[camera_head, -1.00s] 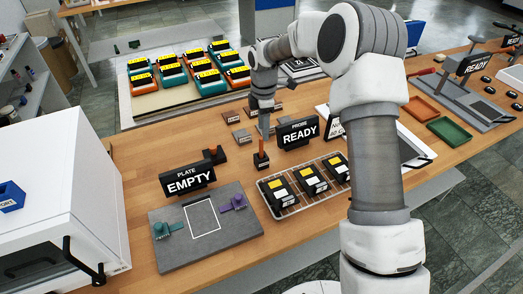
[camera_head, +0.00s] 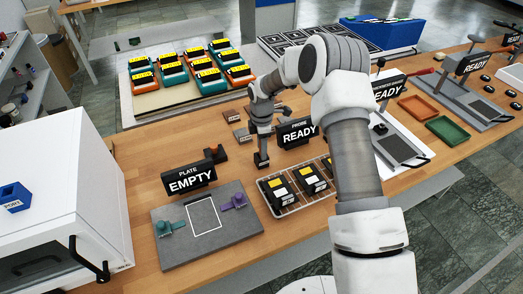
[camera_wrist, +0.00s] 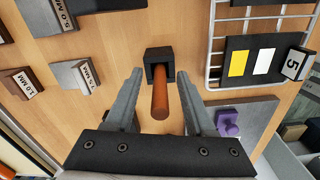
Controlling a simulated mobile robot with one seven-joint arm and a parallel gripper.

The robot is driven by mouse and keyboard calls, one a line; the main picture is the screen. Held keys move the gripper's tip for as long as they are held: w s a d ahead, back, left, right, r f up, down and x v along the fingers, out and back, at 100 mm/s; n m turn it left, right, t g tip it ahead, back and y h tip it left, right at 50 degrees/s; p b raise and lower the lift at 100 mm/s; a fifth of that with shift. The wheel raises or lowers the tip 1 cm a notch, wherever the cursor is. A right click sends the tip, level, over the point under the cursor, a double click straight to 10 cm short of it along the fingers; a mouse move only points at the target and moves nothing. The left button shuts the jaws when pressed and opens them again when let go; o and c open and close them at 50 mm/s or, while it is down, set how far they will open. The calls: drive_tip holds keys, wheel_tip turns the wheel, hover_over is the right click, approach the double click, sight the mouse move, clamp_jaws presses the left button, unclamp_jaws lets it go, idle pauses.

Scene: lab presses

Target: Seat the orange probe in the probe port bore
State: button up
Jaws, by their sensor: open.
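The orange probe (camera_wrist: 160,98) stands in a small black holder (camera_wrist: 158,58) in the wrist view. The holder also shows in the head view (camera_head: 261,163), where my gripper hides most of the probe. My gripper (camera_wrist: 160,80) is open, with one finger on each side of the probe and a gap to each. In the head view my gripper (camera_head: 262,148) is low over the holder. A blue block marked PORT (camera_head: 14,198) sits on the white cabinet at far left; its bore is too small to make out clearly.
A PROBE READY sign (camera_head: 298,134) stands right of the holder. A wire rack (camera_head: 283,207) with black plates lies in front. A PLATE EMPTY sign (camera_head: 189,179) and grey fixture (camera_head: 168,250) are at the left. Labelled blocks (camera_wrist: 71,75) lie beside the holder.

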clamp_jaws()
idle(0.4)
drive_tip(key=shift+r, duration=0.5)
drive_tip(key=r, duration=0.1)
drive_tip(key=r+b, duration=0.1)
drive_tip(key=r, duration=0.1)
drive_tip(key=shift+d+r, duration=0.2)
drive_tip(key=shift+d, duration=0.15)
drive_tip(key=s+d+r, duration=0.2)
drive_tip(key=d+r, duration=0.1)
drive_tip(key=d, duration=0.2)
drive_tip(key=s+d+r+b, duration=0.1)
drive_tip(key=s+d+r, duration=0.1)
drive_tip(key=d, duration=0.3)
drive_tip(key=shift+s+r, duration=0.35)
drive_tip(key=shift+r, duration=0.5)
